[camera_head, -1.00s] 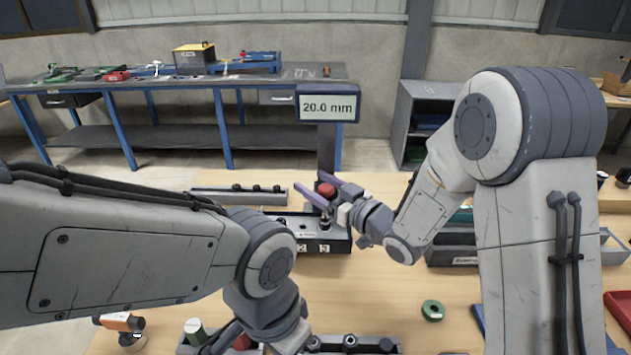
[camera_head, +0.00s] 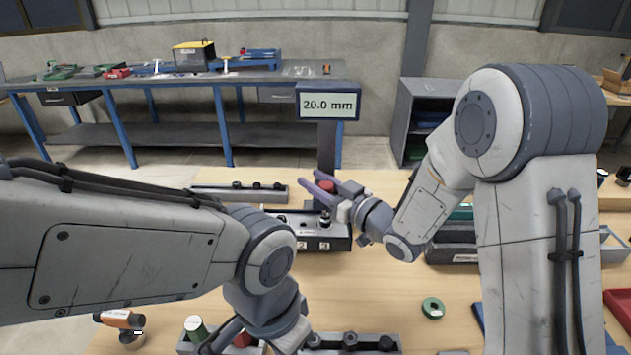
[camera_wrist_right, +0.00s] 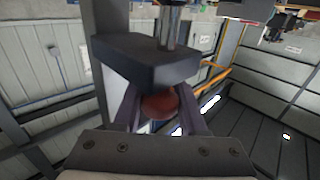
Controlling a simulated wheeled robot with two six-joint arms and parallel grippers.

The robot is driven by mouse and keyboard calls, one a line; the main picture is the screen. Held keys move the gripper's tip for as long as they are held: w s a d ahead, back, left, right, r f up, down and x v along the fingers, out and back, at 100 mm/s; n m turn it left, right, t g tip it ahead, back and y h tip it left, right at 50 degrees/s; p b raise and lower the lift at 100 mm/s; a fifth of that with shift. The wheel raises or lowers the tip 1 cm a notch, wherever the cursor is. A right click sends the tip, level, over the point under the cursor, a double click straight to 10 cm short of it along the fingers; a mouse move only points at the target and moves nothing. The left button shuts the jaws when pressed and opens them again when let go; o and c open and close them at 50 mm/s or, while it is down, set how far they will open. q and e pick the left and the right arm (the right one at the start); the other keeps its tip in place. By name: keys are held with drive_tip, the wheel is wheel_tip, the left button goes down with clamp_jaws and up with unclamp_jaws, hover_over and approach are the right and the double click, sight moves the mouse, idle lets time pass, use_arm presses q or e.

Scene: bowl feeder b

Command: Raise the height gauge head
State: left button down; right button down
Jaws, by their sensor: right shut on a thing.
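The height gauge stands behind the workbench's middle, with a display (camera_head: 327,104) reading 20.0 mm on a dark post (camera_head: 327,148). Its red knob (camera_head: 326,187) is between the fingers of my right gripper (camera_head: 322,188), which is shut on it. In the right wrist view the red knob (camera_wrist_right: 160,104) sits between both fingers, next to a dark block (camera_wrist_right: 155,65) with a metal rod. The fingers partly cover the knob. My left arm reaches in from the left, but its gripper fingers are out of view.
A dark fixture with numbered labels (camera_head: 312,244) stands below the gauge. A long grey rail (camera_head: 235,194) lies to its left. A green ring (camera_head: 433,308) lies on the open wood at right. A tray with dark parts (camera_head: 350,347) is at the front.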

idle(0.8)
wheel_tip(320, 180, up, 5)
drive_tip(key=p, duration=0.2)
drive_tip(key=shift+f+p, duration=0.1)
drive_tip(key=shift+p, duration=0.25)
drive_tip(key=shift+w+f, duration=0.1)
drive_tip(key=shift+c, duration=2.3)
unclamp_jaws()
drive_tip(key=shift+f, duration=0.1)
